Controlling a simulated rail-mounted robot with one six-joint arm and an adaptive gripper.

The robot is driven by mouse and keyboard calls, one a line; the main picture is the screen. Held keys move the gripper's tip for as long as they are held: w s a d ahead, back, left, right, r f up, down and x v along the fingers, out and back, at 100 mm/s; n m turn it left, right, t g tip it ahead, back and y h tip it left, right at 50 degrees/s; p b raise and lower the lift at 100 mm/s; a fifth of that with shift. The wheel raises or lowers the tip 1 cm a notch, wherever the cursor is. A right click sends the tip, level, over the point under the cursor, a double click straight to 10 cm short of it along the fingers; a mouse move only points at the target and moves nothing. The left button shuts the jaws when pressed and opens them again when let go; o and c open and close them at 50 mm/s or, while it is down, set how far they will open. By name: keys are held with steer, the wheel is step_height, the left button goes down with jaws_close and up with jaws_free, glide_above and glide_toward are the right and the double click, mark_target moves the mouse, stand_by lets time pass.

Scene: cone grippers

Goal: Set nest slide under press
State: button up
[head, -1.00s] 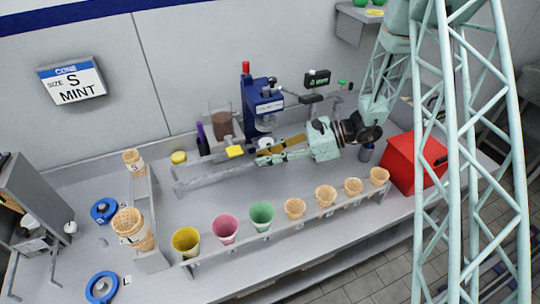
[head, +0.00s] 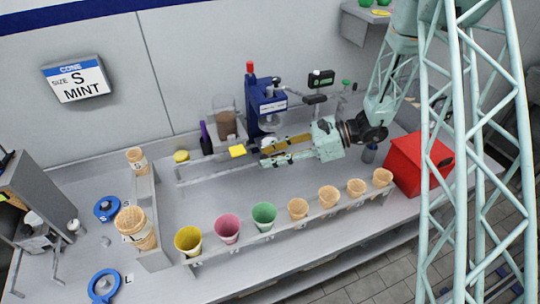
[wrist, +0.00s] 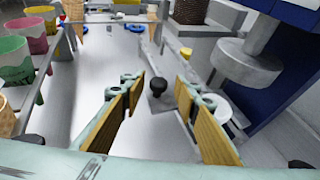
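The blue press (head: 266,108) with a red top stands at the back of the bench, its round grey ram (wrist: 246,62) at the right of the wrist view. The nest slide seems to be the grey plate with a black knob (wrist: 157,87), seen beyond and between my fingertips. A white disc (wrist: 216,108), perhaps the nest, shows partly behind my right finger. My gripper (head: 264,152) is in front of the press, pointing left. It is open and empty, its tan pads apart in the wrist view (wrist: 158,88). The knob is not touched.
A rack of cups and cones (head: 264,217) runs along the bench front. A red box (head: 418,163) stands right of my gripper. The bench between rack and rail is clear.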

steer(key=v, duration=1.2)
stand_by(0.7)
steer(key=s+r+n+g+h, duration=0.2)
steer(key=s+r+n+h, duration=0.45)
steer(key=s+r, duration=0.85)
steer(key=s+d+r+n+t+h+b, duration=0.1)
steer(key=s+d+r+n+t+h, duration=0.2)
steer(key=s, duration=0.9)
steer(key=s+d+r+n+t+h+b, duration=0.1)
steer(key=s+d+r+n+t+h, duration=0.2)
steer(key=s+d+r+n, duration=0.5)
steer(key=shift+s+d+r+h, duration=0.6)
steer(key=shift+s+d, duration=0.6)
steer(key=shift+s, duration=1.25)
steer(key=shift+r, duration=0.1)
